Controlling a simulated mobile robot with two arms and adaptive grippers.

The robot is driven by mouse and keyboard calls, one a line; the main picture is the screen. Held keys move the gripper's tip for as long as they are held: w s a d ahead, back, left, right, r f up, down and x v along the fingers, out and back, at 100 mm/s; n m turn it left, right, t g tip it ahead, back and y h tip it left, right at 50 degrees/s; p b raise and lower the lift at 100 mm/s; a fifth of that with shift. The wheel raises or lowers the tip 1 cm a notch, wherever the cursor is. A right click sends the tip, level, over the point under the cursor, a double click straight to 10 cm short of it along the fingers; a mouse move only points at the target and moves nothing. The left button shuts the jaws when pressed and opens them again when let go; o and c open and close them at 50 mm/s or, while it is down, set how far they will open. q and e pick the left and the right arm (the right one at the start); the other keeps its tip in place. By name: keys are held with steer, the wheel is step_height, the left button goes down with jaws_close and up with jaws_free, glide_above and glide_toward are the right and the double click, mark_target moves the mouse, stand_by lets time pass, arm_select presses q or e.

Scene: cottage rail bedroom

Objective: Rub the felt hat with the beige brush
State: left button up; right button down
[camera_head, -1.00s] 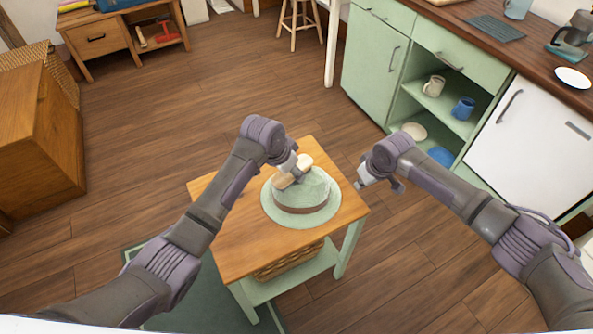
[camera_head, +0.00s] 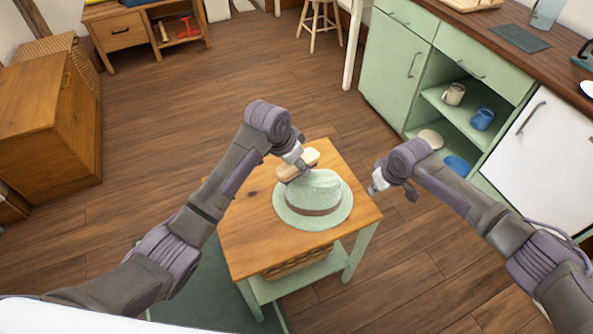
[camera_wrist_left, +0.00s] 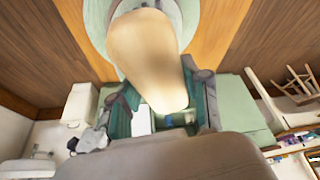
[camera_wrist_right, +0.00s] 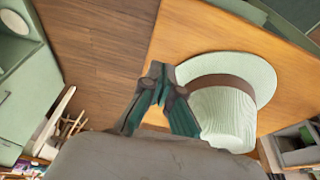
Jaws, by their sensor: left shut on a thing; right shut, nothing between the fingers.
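The pale green felt hat (camera_head: 326,184) with a brown band lies crown up on the small wooden-topped table (camera_head: 248,232). It also shows in the right wrist view (camera_wrist_right: 232,112). My left gripper (camera_head: 302,168) is shut on the beige brush (camera_head: 293,168), which is at the far-left edge of the hat's crown. The brush also fills the middle of the left wrist view (camera_wrist_left: 145,55); its bristle side is hidden there. I cannot tell whether it touches the hat. My right gripper (camera_head: 375,186) is shut and empty, just right of the hat, apart from it.
The table has a lower green shelf with a wicker basket (camera_head: 295,262). A green counter with open shelves (camera_head: 470,115) holding mugs and plates stands at the right. A wooden cabinet (camera_head: 45,130) is at the left. Wooden floor beyond the table is clear.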

arm_select(q)
steer(key=shift+r, duration=1.1)
steer(key=shift+d, duration=0.1)
